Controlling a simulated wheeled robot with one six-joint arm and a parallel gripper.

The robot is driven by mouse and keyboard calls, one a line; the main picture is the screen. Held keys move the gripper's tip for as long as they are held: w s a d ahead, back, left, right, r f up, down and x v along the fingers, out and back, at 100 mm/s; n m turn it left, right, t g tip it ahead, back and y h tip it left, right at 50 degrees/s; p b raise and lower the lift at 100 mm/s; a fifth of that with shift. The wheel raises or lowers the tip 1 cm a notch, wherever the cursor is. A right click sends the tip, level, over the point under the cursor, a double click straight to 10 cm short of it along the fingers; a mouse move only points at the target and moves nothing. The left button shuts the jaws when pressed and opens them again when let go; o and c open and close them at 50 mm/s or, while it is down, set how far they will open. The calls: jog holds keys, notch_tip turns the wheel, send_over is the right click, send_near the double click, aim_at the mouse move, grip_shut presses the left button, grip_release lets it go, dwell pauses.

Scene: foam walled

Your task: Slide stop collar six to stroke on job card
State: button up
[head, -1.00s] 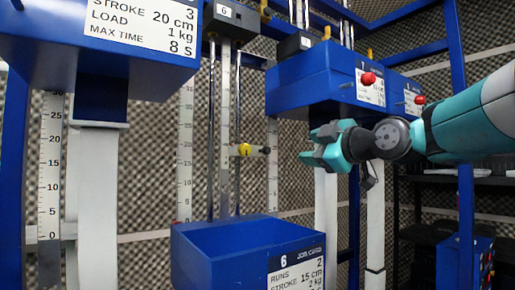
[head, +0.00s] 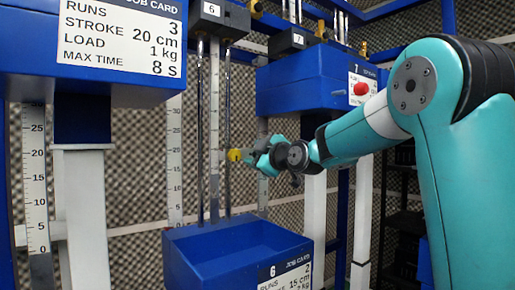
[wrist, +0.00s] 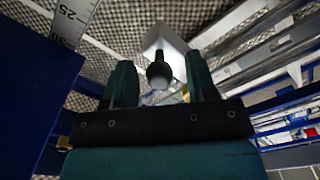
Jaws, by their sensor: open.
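Stop collar six shows in the head view as a yellow knob (head: 234,155) on the rail of station 6. My gripper (head: 258,157) is just right of it and covers its right-hand part. In the wrist view my gripper (wrist: 160,75) is open, with a dark rounded knob (wrist: 160,72) between its two fingers, apart from both. This looks like the collar's handle end. The job card of station 6 (head: 285,276) is on the blue box below and reads runs 2, stroke 15 cm; its lower part is cut off.
The blue box of station 6 (head: 205,262) stands open-topped below the rail. Station 7's blue box (head: 300,85) with a red knob (head: 361,88) hangs above right of my gripper.

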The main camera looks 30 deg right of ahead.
jog(key=shift+w, duration=0.2)
grip_shut()
jog(key=shift+d, duration=0.2)
jog(key=shift+a+r, duration=0.1)
jog(key=shift+r, duration=0.05)
notch_tip(320, 180, up, 15)
jog(key=p, duration=0.3)
jog(key=shift+a, duration=0.1)
